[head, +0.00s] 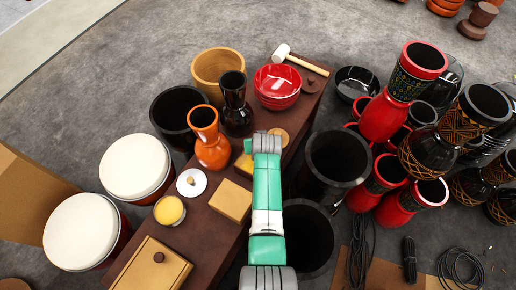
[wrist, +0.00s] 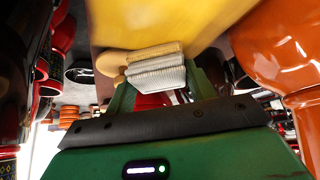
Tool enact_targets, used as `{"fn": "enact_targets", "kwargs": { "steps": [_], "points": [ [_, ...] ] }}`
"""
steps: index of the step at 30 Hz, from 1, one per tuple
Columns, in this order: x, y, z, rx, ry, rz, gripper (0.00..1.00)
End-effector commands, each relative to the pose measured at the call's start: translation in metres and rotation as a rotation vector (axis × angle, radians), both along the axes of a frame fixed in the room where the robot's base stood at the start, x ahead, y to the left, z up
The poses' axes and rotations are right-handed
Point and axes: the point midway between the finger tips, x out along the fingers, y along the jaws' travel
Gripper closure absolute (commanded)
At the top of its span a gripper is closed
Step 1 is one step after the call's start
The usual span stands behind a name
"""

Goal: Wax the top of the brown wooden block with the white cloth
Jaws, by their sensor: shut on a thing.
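My gripper (wrist: 158,85) is shut on a folded white cloth (wrist: 158,68) with ridged layers, seen in the wrist view. A broad yellow-tan surface (wrist: 165,20) lies right by the cloth; I cannot tell whether they touch. In the head view a tan wooden block (head: 231,200) lies on the dark brown bench, left of my arm. A smaller yellow piece (head: 244,164) lies beside my arm, partly hidden by it. My gripper's fingertips and the cloth are hidden behind my arm in the head view.
The bench (head: 205,235) also carries an orange vase (head: 208,140), a black vase (head: 234,100), red bowls (head: 277,84), a mallet (head: 300,61), a yellow jar (head: 170,211) and a lidded box (head: 152,266). Drums crowd both sides. The orange vase (wrist: 275,50) stands close in the wrist view.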

Motion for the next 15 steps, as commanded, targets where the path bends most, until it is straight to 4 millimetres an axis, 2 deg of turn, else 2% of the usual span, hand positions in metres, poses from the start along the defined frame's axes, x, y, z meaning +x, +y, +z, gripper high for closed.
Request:
{"fn": "enact_targets", "kwargs": {
  "steps": [5, 7, 15],
  "points": [
    [0.009, 0.013, 0.0, -0.001, 0.001, -0.001, 0.64],
    [0.002, 0.015, 0.005, -0.001, 0.002, -0.003, 0.64],
    [-0.016, 0.025, 0.005, -0.001, 0.002, -0.006, 0.64]
  ]
}}
